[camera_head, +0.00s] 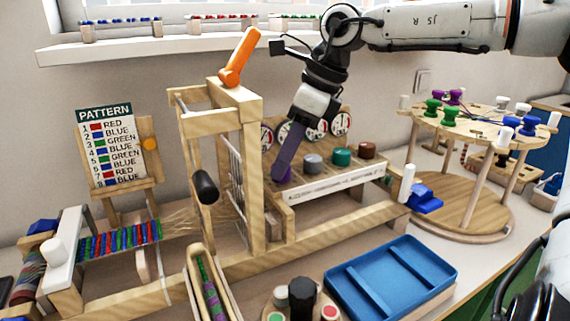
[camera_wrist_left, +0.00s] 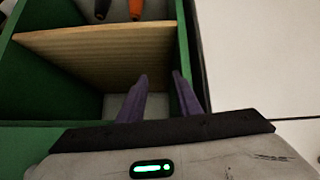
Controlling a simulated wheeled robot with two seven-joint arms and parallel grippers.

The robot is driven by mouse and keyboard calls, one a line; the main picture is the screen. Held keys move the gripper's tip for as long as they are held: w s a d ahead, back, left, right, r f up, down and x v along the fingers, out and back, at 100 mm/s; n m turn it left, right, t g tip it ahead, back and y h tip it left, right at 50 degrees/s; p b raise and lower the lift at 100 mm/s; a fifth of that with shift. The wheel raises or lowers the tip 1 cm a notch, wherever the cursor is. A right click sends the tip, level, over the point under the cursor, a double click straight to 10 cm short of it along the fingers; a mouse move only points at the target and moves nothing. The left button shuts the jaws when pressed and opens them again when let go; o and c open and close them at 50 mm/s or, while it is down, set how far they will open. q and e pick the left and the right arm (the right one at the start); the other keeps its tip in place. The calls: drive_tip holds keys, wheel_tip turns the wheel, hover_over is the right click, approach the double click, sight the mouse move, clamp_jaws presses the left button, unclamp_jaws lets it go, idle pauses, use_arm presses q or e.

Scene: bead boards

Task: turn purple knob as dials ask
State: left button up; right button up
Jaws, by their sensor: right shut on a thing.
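The purple knob (camera_head: 284,181) is leftmost on the wooden knob panel, mostly covered by my right gripper (camera_head: 281,176). That gripper reaches down from above and is shut on the knob. Beside it are a grey knob (camera_head: 312,163), a teal knob (camera_head: 342,157) and a brown knob (camera_head: 367,150). White round dials stand behind the knobs; the rightmost dial (camera_head: 341,123) is clear, while the left ones are partly hidden by my arm. Their needles are too small to read. My left gripper (camera_wrist_left: 160,82) has its purple fingers apart and empty, over a green box with a wooden divider (camera_wrist_left: 100,50).
A wooden loom frame with an orange lever (camera_head: 238,58) stands close left of the panel. A blue tray (camera_head: 391,279) lies in front. A round wooden stand with spools (camera_head: 480,120) is at right. A pattern board (camera_head: 110,150) stands at left.

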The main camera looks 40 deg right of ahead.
drive_tip(key=shift+r+m, duration=0.1)
drive_tip(key=shift+m, duration=0.5)
drive_tip(key=o, duration=1)
drive_tip(key=shift+o, duration=0.2)
drive_tip(key=v, duration=1)
drive_tip(key=shift+s+p, duration=0.25)
drive_tip(key=shift+p, duration=0.1)
drive_tip(key=shift+a+r, duration=0.1)
